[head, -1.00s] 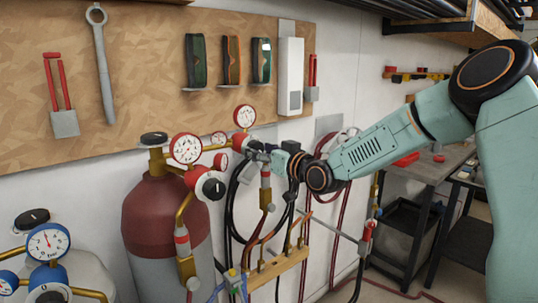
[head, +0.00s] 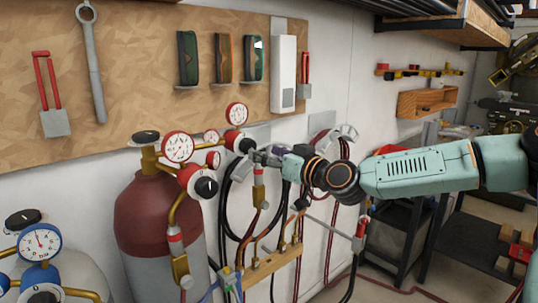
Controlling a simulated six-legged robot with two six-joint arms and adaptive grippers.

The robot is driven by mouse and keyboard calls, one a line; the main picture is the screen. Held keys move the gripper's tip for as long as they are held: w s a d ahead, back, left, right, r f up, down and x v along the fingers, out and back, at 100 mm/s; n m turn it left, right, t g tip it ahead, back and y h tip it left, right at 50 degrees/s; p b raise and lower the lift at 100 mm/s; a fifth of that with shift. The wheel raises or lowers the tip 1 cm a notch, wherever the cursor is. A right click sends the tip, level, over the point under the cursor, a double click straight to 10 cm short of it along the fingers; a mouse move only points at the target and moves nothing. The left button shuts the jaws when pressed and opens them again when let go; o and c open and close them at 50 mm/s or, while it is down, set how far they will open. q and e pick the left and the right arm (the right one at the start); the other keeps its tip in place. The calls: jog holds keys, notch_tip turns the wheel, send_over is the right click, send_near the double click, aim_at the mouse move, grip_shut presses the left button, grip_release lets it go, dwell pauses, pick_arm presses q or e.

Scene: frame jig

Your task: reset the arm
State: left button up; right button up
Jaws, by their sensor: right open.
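My right arm (head: 420,170) comes in from the right edge, its pale green forearm nearly level. My right gripper (head: 262,156) is small and dark at the end of the wrist, pointing left. It is open, close to the black knob (head: 240,144) at the right of the red-rimmed gauges. I cannot tell whether its fingers touch the knob or fittings. My left gripper is not in view.
A maroon-topped cylinder (head: 160,215) stands left with gauges (head: 178,147) and a regulator. A dark shelf cart (head: 400,235) stands right.

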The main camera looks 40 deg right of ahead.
dwell(0.5)
jog(key=s+a+f+m+g+b, duration=0.1)
jog(key=s+a+f+g+b, duration=0.25)
jog(key=f, duration=0.65)
jog(key=s+a+f+m+g, duration=0.2)
jog(key=s+a+f+g, duration=0.15)
jog(key=a+f, duration=0.45)
jog(key=s+a+f+m+g+b, duration=0.1)
jog(key=s+a+f+g, duration=0.3)
jog(key=f, duration=0.8)
jog(key=s+a+f+n+g+b, duration=0.1)
jog(key=s+f+n+g+b, duration=0.1)
jog(key=s+f, duration=0.9)
jog(key=s+a+f+n+g+h+b, duration=0.1)
jog(key=s+f+g, duration=0.4)
jog(key=s+f, duration=0.7)
jog(key=s+a+b, duration=0.1)
jog(key=s+b, duration=0.1)
jog(key=s, duration=0.4)
jog(key=shift+s+a+n, duration=0.3)
jog(key=shift+n, duration=0.1)
